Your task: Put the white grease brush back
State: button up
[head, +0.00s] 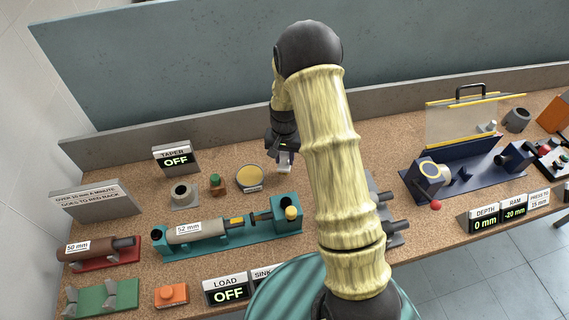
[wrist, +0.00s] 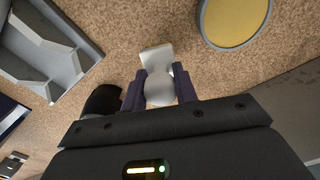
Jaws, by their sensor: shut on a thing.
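My gripper (head: 284,160) is shut on the white grease brush (wrist: 158,75), which sits between its two dark fingers. In the head view only a small pale part of the brush (head: 285,168) shows under the gripper, over the brown bench. A round tin with a yellow face (head: 250,178) stands just left of the gripper; it also shows at the top right of the wrist view (wrist: 236,18). I cannot tell whether the brush touches the bench.
A grey cradle (wrist: 42,50) lies at the wrist view's left; my arm hides much of the bench's middle in the head view. A green-capped block (head: 215,184) and grey ring (head: 184,194) stand left of the tin. A teal fixture (head: 225,230) is in front. Blue press (head: 470,170) stands right.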

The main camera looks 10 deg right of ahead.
aim_at(285, 164)
jog(key=shift+f+p, duration=0.35)
jog(key=shift+f, duration=1.5)
jog(key=shift+f, duration=0.1)
jog(key=o, duration=0.9)
jog(key=shift+o, duration=0.2)
notch_tip(285, 164, up, 12)
jog(key=shift+r+b, duration=0.15)
jog(key=shift+b, duration=0.9)
